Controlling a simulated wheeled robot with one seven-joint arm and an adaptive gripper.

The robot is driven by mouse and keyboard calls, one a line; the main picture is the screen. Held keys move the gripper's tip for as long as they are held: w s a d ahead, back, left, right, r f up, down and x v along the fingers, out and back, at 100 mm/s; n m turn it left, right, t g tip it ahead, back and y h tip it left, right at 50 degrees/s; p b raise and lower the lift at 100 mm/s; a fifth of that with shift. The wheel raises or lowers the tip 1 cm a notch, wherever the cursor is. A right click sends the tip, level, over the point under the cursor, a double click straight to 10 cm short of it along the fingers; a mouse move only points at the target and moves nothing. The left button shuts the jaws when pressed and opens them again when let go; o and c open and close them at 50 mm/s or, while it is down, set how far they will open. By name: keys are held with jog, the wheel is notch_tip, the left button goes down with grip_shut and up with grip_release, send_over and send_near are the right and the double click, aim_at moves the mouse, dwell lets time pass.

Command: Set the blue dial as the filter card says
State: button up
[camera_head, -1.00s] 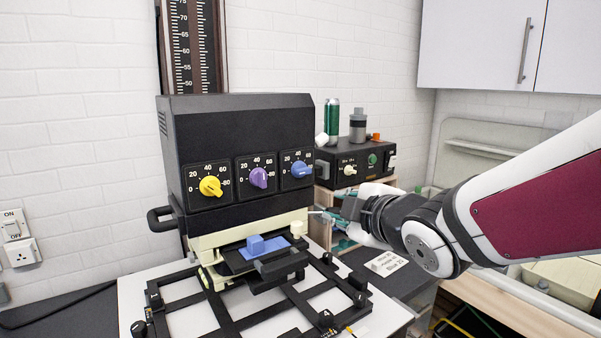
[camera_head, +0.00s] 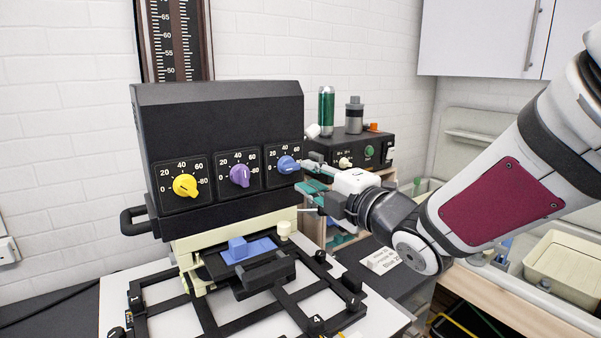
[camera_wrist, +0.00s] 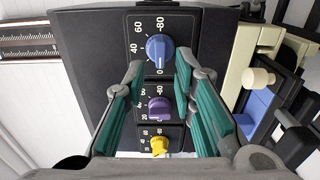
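The blue dial (camera_head: 287,164) is the right one of three dials on the black enlarger head; it also shows in the wrist view (camera_wrist: 159,48). In the wrist view its pale mark seems to face the 0. My gripper (camera_head: 310,178) is just right of the dial in the head view. In the wrist view my gripper (camera_wrist: 160,68) is open and empty, its two teal-padded fingers apart with the dial just beyond the tips.
The purple dial (camera_head: 240,175) and yellow dial (camera_head: 185,186) sit left of the blue one. A black control box (camera_head: 355,152) with a green bottle (camera_head: 326,111) stands behind my gripper. The black easel frame (camera_head: 284,308) lies below.

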aim_at(293, 168)
jog(key=shift+b+x, duration=0.45)
jog(key=shift+x, duration=1.85)
jog(key=shift+w+a, duration=0.15)
grip_shut()
jog(key=m+p, duration=0.1)
jog(key=m, duration=0.3)
jog(key=shift+r, duration=0.1)
jog(key=m+p, duration=0.1)
jog(key=m, duration=0.3)
jog(key=shift+m, duration=0.4)
grip_release()
